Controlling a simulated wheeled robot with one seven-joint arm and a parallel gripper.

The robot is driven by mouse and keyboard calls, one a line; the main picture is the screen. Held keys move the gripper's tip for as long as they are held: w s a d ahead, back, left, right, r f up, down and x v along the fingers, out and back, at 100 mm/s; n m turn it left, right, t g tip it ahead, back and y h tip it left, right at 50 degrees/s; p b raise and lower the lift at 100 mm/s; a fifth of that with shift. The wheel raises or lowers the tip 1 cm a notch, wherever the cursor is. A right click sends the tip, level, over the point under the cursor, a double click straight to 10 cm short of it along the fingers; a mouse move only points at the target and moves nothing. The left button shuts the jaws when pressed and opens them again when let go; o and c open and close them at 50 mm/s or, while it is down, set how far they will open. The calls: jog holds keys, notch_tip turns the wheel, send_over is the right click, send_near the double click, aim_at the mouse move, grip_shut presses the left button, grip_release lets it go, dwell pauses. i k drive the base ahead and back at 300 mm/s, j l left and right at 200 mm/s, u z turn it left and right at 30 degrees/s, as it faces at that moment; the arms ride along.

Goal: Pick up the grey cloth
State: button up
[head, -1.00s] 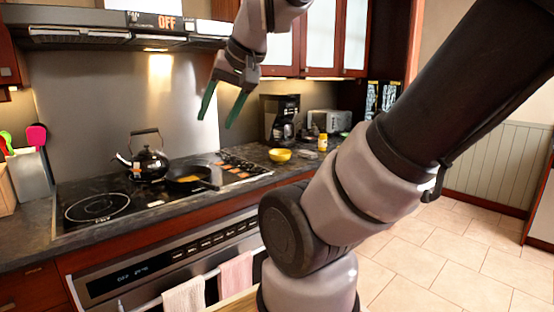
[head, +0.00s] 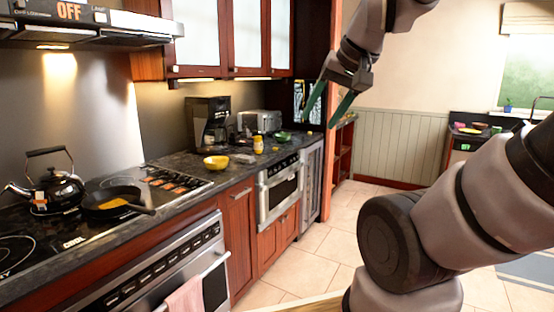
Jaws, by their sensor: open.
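I cannot pick out a grey cloth in the head view. A pink cloth (head: 186,297) hangs over the oven handle at the bottom, cut off by the frame edge. My gripper (head: 318,123) is open and empty, its two green fingers pointing down. It is raised high, at upper centre right, far from the pink cloth. In the picture it overlaps the area just right of the wall cabinets.
The counter holds a kettle (head: 46,190), a pan (head: 110,203), a yellow bowl (head: 216,162), a coffee maker (head: 208,125) and a toaster (head: 259,122). Below is a microwave drawer (head: 280,192). Tiled floor (head: 330,240) is open. A blue-grey mat (head: 527,268) lies at right.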

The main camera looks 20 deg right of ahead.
aim_at(244, 158)
jog(key=u, duration=0.25)
jog(key=i+l+u, duration=0.25)
jog(key=u, duration=0.15)
jog(key=i+l+u, duration=0.2)
jog(key=l+u, duration=0.2)
jog(key=i+l, duration=0.15)
jog(key=l, duration=0.25)
jog(key=i+l+u, duration=0.1)
jog(key=l, duration=0.25)
jog(key=i+l, duration=0.2)
jog(key=l, duration=0.2)
jog(key=i+l+u, duration=0.1)
jog(key=l, duration=0.3)
jog(key=i+l, duration=0.15)
jog(key=l, duration=0.25)
jog(key=i+l+u, duration=0.1)
jog(key=l, duration=0.25)
jog(key=i+l, duration=0.1)
jog(key=l, duration=0.35)
jog(key=u, duration=0.05)
